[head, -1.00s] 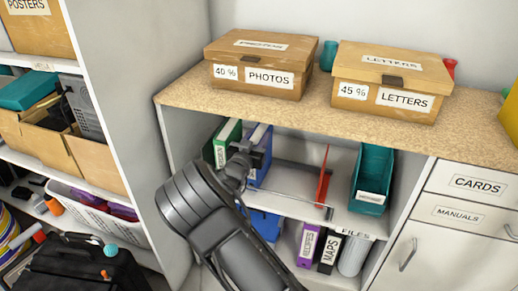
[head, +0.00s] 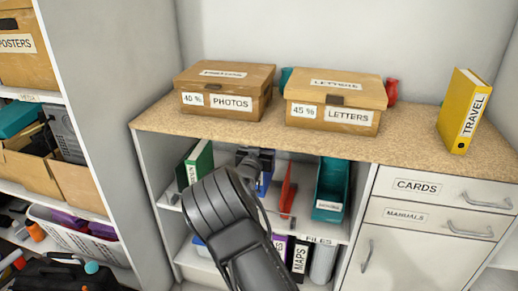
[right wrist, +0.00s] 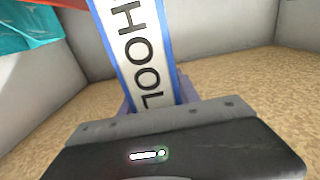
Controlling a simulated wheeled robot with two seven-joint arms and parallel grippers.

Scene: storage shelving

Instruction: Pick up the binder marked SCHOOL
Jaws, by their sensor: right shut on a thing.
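The blue SCHOOL binder (right wrist: 138,55) fills the upper middle of the right wrist view, its white spine label showing the letters "HOOL". My right gripper (right wrist: 155,105) is shut on it. In the head view my right arm reaches into the open shelf below the counter, with the right gripper (head: 258,160) at the binder's front. Only a narrow blue strip of the binder (head: 265,183) shows there; my arm hides the rest. My left gripper is not in view.
A leaning green binder (head: 199,165) stands left of my gripper. The counter (head: 410,145) above has bare room between the LETTERS box (head: 335,100) and the yellow TRAVEL binder (head: 462,110).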

